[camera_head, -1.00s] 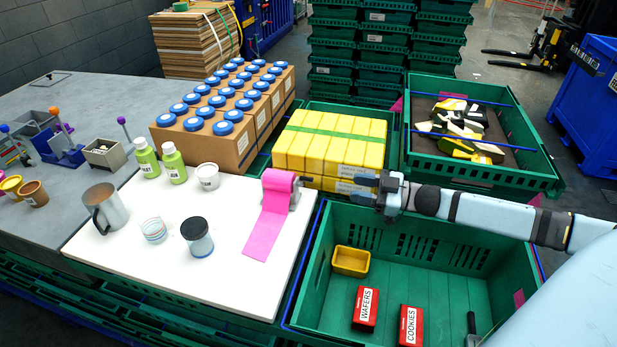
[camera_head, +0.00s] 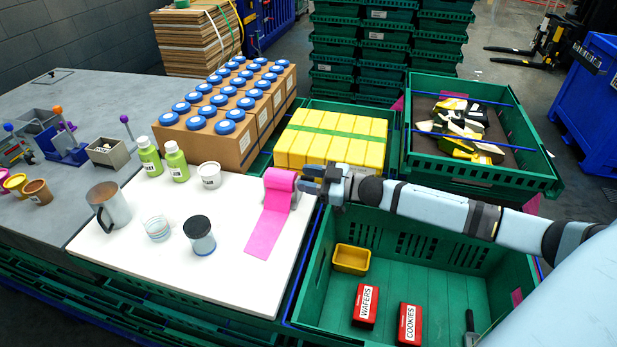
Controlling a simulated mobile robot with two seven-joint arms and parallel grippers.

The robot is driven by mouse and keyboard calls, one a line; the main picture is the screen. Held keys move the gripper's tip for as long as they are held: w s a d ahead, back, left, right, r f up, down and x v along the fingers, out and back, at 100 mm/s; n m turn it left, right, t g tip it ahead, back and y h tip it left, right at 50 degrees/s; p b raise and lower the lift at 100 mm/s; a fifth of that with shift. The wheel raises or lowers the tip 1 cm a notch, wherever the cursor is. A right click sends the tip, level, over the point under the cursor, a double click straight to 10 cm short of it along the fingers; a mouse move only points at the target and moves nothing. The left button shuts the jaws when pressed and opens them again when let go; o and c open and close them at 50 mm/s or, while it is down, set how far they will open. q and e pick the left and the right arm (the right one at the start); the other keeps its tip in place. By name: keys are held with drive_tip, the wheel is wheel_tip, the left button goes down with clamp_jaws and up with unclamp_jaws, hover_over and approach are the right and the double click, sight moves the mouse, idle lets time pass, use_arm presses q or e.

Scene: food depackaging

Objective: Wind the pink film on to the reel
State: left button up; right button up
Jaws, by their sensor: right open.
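The pink film (camera_head: 268,229) hangs from a roll on the reel (camera_head: 280,180) and lies as a flat strip on the white board. The reel stands near the board's right back corner, with a small grey stand at its right side. My right gripper (camera_head: 305,181) is open, right beside the reel's right end, its fingers pointing left at it. I cannot tell whether the fingers touch the reel or its handle, which is hidden there. My left gripper is not in view.
The white board (camera_head: 150,250) holds a grey mug (camera_head: 107,206), a dark-lidded jar (camera_head: 199,235), a glass jar, a white tub and green bottles. A green crate (camera_head: 420,255) with red boxes and a yellow tray lies below my right arm. Yellow packs (camera_head: 335,140) stand behind the reel.

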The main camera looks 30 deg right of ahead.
clamp_jaws()
drive_tip(key=shift+a+f+n, duration=0.15)
drive_tip(key=shift+n, duration=0.15)
idle(0.6)
